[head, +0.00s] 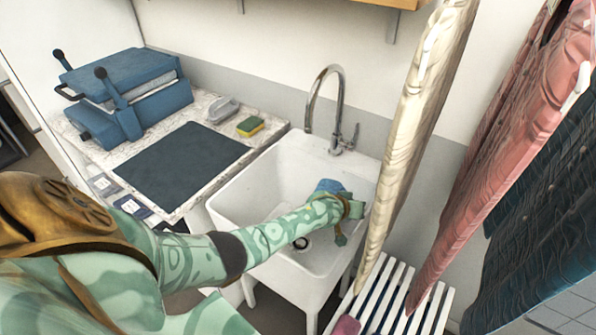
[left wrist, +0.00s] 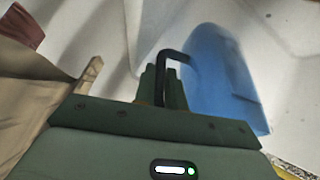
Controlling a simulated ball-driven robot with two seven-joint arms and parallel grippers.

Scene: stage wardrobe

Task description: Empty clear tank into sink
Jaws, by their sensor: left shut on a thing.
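The white sink (head: 225,205) stands in the middle of the head view, with a chrome tap (head: 334,72) at its back. A blue tank (head: 328,186) shows over the basin, partly hidden behind my left gripper (head: 352,208). In the left wrist view the tank (left wrist: 215,85) has a dark bent handle, and my left gripper (left wrist: 165,85) is shut on that handle. White basin walls lie around the tank. I cannot tell its exact tilt, whether it touches the basin, or whether water is in it. My right gripper is not in view.
Left of the sink, a speckled counter holds a dark mat (head: 182,163), a yellow-green sponge (head: 250,126), a grey object (head: 222,109) and a blue press (head: 125,95). Hanging cream (head: 418,120), pink (head: 515,140) and dark garments crowd the right, above a white slatted rack (head: 400,295).

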